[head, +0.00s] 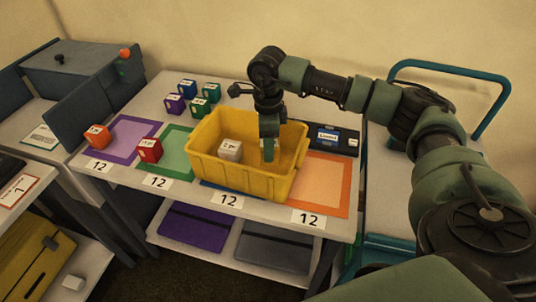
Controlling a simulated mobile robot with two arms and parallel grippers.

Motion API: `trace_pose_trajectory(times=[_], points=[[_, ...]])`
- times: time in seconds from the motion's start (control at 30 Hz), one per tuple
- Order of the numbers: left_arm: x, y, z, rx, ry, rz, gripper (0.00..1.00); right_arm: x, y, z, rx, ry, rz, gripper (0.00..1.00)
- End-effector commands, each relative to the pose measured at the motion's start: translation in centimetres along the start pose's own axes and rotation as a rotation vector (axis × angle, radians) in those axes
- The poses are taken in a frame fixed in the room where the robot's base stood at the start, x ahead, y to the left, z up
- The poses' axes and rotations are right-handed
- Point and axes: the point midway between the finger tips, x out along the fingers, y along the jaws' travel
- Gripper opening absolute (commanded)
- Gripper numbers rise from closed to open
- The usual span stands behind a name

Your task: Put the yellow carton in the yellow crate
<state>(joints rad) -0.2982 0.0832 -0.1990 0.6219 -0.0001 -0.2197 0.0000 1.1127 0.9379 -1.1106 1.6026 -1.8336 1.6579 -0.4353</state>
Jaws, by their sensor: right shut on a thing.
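The yellow crate (240,182) stands on the table, its open top facing up. My right gripper (269,145) reaches down from above into the crate's right half. It is shut on the yellow carton, which is mostly hidden by the fingers and blends with the yellow crate walls. I cannot tell whether the carton touches the crate floor. A white carton (230,150) sits inside the crate, left of the gripper. My left gripper is out of view.
Purple, blue and green cartons (188,89) stand behind the crate. An orange carton (98,135) and a red carton (149,149) stand to its left. A dark device (330,138) lies behind right. The orange mat (318,182) is bare.

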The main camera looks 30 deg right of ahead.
Motion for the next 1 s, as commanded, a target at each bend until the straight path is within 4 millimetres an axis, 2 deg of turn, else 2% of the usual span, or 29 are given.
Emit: trace_pose_trajectory(times=[0.33,0.77,0.8,0.87,1.0], points=[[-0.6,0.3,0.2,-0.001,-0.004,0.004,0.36,4.2,0.1,0.0,-0.001,0.001,0.001,0.04],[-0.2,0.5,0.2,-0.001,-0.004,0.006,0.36,5.1,0.0,0.0,-0.001,0.0,-0.001,0.04],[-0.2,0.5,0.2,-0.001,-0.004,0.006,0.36,5.1,0.0,0.0,-0.001,0.0,-0.001,0.52],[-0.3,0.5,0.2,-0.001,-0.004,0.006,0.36,5.0,0.0,0.0,-0.001,0.0,-0.001,0.68],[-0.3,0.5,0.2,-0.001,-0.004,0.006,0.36,5.0,0.0,0.0,-0.001,0.0,0.0,0.71]])
